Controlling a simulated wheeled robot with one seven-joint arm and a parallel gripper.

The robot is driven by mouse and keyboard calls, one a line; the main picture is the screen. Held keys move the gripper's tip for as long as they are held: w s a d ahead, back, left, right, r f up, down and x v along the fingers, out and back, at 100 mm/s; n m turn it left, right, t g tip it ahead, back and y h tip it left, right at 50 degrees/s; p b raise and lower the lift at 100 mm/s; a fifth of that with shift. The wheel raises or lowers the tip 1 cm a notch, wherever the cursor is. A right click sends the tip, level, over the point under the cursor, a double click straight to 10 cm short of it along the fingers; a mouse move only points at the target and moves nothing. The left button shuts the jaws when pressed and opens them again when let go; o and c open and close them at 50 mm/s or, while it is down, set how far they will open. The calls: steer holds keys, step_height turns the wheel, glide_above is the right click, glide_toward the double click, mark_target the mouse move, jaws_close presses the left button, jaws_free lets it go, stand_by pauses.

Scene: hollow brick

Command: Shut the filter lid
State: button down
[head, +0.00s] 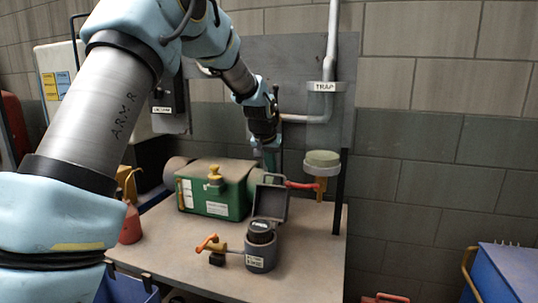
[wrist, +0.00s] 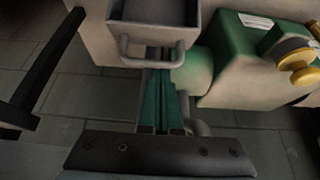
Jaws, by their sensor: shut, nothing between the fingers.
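The filter housing (head: 260,252) is a grey canister with a label, standing on the bench in the head view. A black round piece (head: 261,231) sits in its top. The grey filter lid (head: 274,207) stands open and roughly upright behind the canister. In the wrist view the lid (wrist: 152,12) is at the top, a shallow grey box with a bar handle (wrist: 150,57) on its near edge. My gripper (head: 270,160) is above and behind the lid; its teal fingers (wrist: 160,75) are shut and empty, with their tips by the handle. I cannot tell whether they touch it.
A green unit (head: 215,190) with a yellow knob stands left of the lid on the bench (head: 190,245). An orange-handled lever (head: 212,245) sticks out left of the canister. A red-handled pipe with a pale green cup (head: 322,158) and a dark post (head: 340,195) stand at right.

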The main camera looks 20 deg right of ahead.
steer(key=shift+w+d+f, duration=0.15)
steer(key=shift+d+f, duration=0.05)
steer(key=shift+f, duration=0.2)
steer(key=shift+a+b, duration=0.15)
steer(key=shift+b, duration=0.25)
